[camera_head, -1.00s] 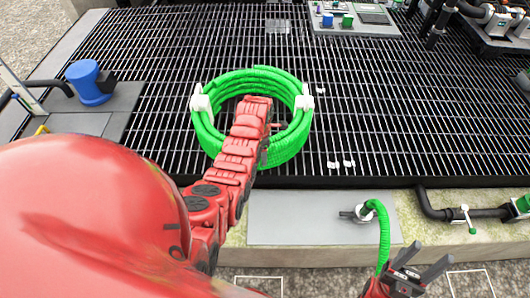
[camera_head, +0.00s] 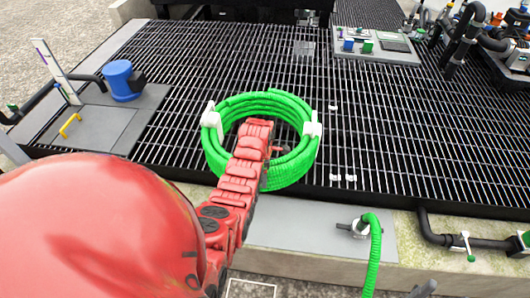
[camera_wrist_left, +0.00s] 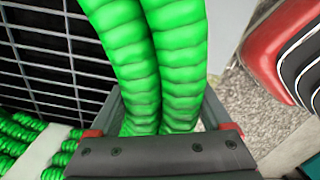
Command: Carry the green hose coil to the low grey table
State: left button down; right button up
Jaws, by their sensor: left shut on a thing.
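The green hose coil (camera_head: 285,176) is a thick ring of several turns with a white clip on each side. It shows over the black grating in the head view; I cannot tell whether it touches the bars. My left gripper (camera_wrist_left: 160,128) is shut around strands of the coil (camera_wrist_left: 165,60) in the left wrist view. In the head view my red arm covers the grip. Only a dark grey tip of my right gripper (camera_head: 424,289) shows at the bottom edge; its jaws are cut off. I cannot make out a low grey table for certain.
The black grating (camera_head: 400,150) fills the middle. A blue-capped fitting (camera_head: 122,80) stands on a grey plate at left. A grey panel (camera_head: 375,45) and dark pipes are at the back right. A green hose (camera_head: 374,255) runs down from a fitting on the front ledge (camera_head: 290,264).

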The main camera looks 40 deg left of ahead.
dwell(0.3)
pick_arm(q)
grip_release()
jog(key=shift+r, duration=0.15)
notch_tip(320, 180, up, 8)
jog(key=shift+f, duration=0.2)
notch_tip(320, 180, up, 10)
jog(key=p, duration=0.9)
jog(key=shift+f, duration=0.2)
